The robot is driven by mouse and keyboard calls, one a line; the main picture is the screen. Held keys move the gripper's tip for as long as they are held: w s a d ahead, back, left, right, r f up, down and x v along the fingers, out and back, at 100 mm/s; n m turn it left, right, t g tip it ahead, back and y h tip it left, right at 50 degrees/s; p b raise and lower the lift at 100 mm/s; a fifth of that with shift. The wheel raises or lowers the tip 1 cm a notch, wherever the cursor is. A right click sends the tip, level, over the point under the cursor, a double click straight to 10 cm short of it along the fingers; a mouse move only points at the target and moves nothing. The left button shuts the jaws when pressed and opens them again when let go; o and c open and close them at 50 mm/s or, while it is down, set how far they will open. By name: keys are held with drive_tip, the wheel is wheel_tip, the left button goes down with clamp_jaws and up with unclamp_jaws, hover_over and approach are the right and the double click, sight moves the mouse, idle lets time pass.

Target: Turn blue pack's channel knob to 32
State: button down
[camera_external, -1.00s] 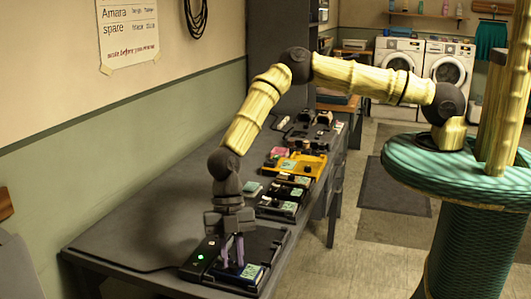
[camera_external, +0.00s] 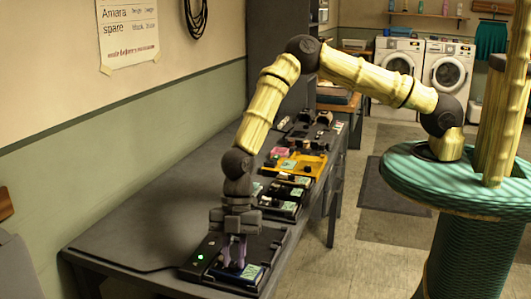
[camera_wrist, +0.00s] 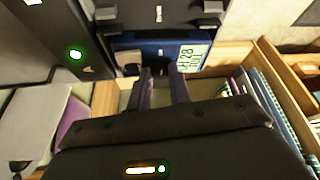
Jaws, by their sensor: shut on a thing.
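The blue pack (camera_external: 252,272) lies in a dark tray at the near end of the long grey table. In the wrist view its blue body (camera_wrist: 150,47) is at the top. Its small pale green display (camera_wrist: 192,57) seems to end in 28 on the upper line, but it is tilted and blurred. My gripper (camera_external: 234,264) points down onto the pack. Its two purple fingers (camera_wrist: 162,74) reach the pack's edge beside the display, shut on the channel knob, which the fingers mostly hide.
A black unit with a green light (camera_external: 200,257) sits just left of the pack. Other packs, including a yellow one (camera_external: 309,165), run in a row along the table's right side. The table's left part (camera_external: 150,222) is clear.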

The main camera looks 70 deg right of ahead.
drive_tip(key=shift+s+m+t+b, duration=0.15)
drive_tip(key=shift+m+t+b, duration=0.45)
drive_tip(key=shift+m+b, duration=0.65)
drive_tip(key=shift+m, duration=0.25)
drive_tip(key=c, duration=1.3)
unclamp_jaws()
drive_tip(key=shift+o, duration=0.2)
drive_tip(key=v, duration=1.7)
drive_tip(key=shift+d+r+b, duration=0.15)
drive_tip(key=shift+b, duration=0.15)
